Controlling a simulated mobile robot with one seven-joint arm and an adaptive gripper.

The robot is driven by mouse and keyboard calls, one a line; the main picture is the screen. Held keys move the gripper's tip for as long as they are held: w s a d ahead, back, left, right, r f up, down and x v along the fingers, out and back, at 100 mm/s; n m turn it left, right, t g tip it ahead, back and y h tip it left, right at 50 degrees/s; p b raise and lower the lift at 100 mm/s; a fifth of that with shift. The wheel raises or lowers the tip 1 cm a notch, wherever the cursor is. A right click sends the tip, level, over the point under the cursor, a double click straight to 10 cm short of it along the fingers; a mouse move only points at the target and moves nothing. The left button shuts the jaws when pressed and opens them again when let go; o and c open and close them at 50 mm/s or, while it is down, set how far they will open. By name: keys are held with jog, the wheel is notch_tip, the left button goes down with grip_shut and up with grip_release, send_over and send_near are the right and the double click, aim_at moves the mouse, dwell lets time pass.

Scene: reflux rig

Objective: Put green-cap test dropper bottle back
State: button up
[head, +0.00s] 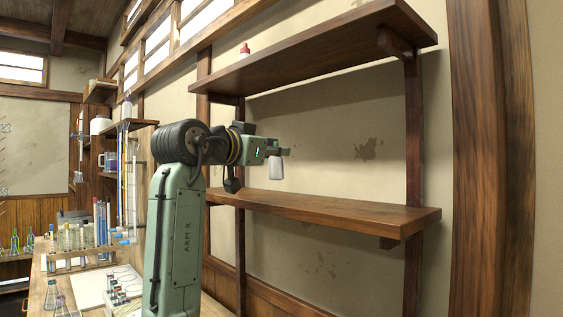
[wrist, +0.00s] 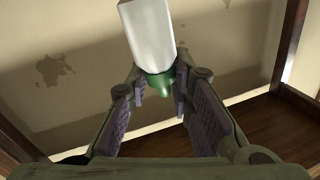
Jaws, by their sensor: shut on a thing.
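The dropper bottle has a white body (head: 277,170) and a green cap (wrist: 155,84). My gripper (head: 280,151) is shut on it at the cap. In the head view the white body hangs below the fingers, above the lower wooden shelf (head: 340,210) and apart from it. In the wrist view the bottle body (wrist: 150,38) reaches to the top edge of the picture, and the fingers close on both sides of the cap. The fingers mostly hide the cap in the head view.
An upper wooden shelf (head: 330,42) runs above my gripper, with a red-capped item (head: 245,49) at its far end. The visible lower shelf top is bare. Wooden posts (head: 413,140) carry the shelves. A bench at left holds test tubes (head: 75,236) and other glassware.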

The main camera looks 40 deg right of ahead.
aim_at(276, 167)
jog(key=shift+s+d, duration=0.2)
jog(key=shift+d, duration=0.55)
jog(key=shift+f+p, duration=0.35)
jog(key=shift+f, duration=1.45)
jog(key=shift+f, duration=0.1)
jog(key=o, duration=0.8)
jog(key=shift+a, duration=0.1)
jog(key=b+v, duration=0.3)
jog(key=v, duration=0.8)
jog(key=shift+s+a+b, duration=0.2)
jog(key=shift+a+b, duration=0.15)
jog(key=shift+b, duration=0.05)
